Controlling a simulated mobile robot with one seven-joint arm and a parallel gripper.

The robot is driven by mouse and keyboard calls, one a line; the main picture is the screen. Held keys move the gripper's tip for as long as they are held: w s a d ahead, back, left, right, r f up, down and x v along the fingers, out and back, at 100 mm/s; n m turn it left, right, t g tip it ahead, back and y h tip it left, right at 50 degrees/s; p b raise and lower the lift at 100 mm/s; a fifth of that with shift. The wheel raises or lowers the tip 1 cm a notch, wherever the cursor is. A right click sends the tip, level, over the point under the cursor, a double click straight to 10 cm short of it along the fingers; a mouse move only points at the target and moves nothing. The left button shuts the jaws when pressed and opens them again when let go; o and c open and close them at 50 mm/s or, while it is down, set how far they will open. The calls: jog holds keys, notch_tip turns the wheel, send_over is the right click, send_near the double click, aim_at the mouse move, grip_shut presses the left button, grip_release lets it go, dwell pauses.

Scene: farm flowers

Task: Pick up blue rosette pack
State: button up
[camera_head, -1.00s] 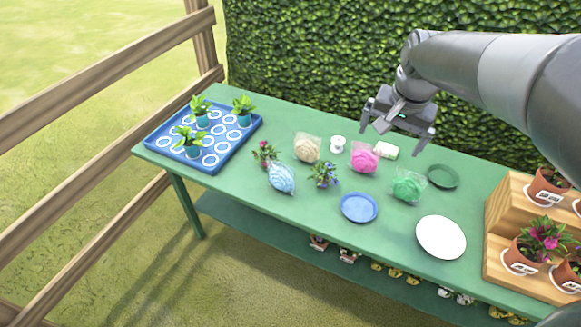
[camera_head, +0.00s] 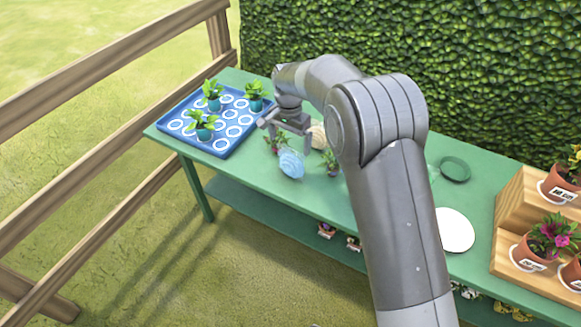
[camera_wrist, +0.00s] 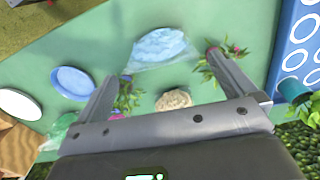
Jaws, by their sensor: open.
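The blue rosette pack (camera_head: 291,164) is a light blue swirl in a clear bag, lying on the green table in the head view. In the wrist view the blue rosette pack (camera_wrist: 160,46) lies ahead of the fingers, near the top middle. My gripper (camera_head: 287,143) is open above the table, just behind the pack and apart from it. In the wrist view my gripper (camera_wrist: 160,80) has both fingers spread wide with nothing held between them.
A cream pack (camera_wrist: 173,99), a pink-flowered plant (camera_head: 276,143) and a blue-flowered plant (camera_head: 331,162) stand close by. A blue tray (camera_head: 185,127) with several plants is at the left. A blue plate (camera_wrist: 72,82) and a white plate (camera_head: 455,230) are rightward on the table.

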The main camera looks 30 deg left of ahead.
aim_at(291, 157)
notch_tip(291, 157, down, 11)
jog(key=shift+w+d+r, duration=0.15)
jog(key=c, duration=1)
jog(key=shift+r, duration=0.1)
